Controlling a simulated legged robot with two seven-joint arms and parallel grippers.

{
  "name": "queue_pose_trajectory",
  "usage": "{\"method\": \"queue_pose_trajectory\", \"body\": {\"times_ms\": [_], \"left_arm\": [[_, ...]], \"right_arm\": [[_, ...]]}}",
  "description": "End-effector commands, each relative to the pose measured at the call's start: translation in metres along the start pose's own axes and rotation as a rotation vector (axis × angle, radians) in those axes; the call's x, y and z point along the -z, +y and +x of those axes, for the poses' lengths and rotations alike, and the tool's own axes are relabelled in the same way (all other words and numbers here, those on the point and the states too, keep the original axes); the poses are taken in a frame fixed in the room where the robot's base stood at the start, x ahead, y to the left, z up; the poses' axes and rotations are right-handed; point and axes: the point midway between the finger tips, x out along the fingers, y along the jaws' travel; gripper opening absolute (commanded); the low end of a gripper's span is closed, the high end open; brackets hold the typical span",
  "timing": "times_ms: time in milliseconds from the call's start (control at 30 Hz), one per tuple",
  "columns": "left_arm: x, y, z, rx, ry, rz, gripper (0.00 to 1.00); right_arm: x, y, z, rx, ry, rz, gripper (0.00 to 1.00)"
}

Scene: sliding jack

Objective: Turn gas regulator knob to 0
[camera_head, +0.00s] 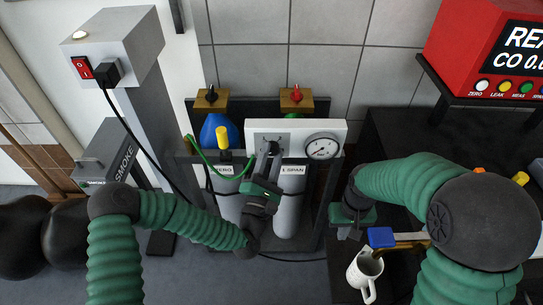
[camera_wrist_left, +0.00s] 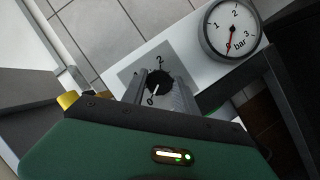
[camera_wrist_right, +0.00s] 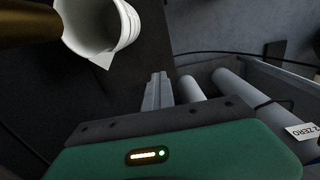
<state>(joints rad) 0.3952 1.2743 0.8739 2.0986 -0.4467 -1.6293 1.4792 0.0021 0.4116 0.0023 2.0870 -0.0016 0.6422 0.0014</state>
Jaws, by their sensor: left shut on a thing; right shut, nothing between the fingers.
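The black regulator knob (camera_wrist_left: 158,80) sits on a grey dial plate marked 0 and 2. Its white pointer line points down-left, towards the 0 mark. My right gripper (camera_wrist_right: 158,90) is shut and empty, away from the panel at the right.
Two grey gas cylinders (camera_head: 290,215) stand below the panel. A white mug (camera_head: 366,272) is near my right arm. A red analyser (camera_head: 490,50) stands at the right. A green hose (camera_head: 205,160) runs by the panel. A black cable (camera_head: 140,135) hangs from the switch box.

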Motion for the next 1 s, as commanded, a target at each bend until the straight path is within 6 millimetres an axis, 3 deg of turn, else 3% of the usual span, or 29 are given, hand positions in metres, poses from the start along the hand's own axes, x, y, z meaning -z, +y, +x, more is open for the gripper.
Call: {"method": "queue_pose_trajectory", "body": {"times_ms": [133, 167, 333, 667, 767, 1000], "left_arm": [[0.004, -0.004, -0.003, 0.013, 0.009, 0.0, 0.0], [0.004, -0.005, -0.003, 0.013, 0.009, 0.0, 0.36], [0.003, -0.003, -0.002, 0.009, 0.006, 0.001, 0.57], [0.001, -0.001, -0.005, 0.005, 0.003, 0.001, 0.57], [0.001, -0.002, -0.018, 0.007, 0.004, 0.0, 0.57], [0.002, -0.003, -0.08, 0.01, 0.007, -0.003, 0.57]], "right_arm": [[0.0, 0.0, 0.001, 0.0, 0.0, 0.0, 0.0], [0.0, 0.0, 0.001, 0.0, 0.0, 0.0, 0.0], [0.0, 0.0, 0.001, 0.0, 0.0, 0.0, 0.0], [-0.001, 0.0, -0.001, 0.0, 0.001, 0.0, 0.0], [0.0, 0.0, -0.002, 0.0, 0.001, 0.0, 0.0], [-0.001, 0.0, -0.006, 0.0, 0.001, 0.0, 0.0]]}}
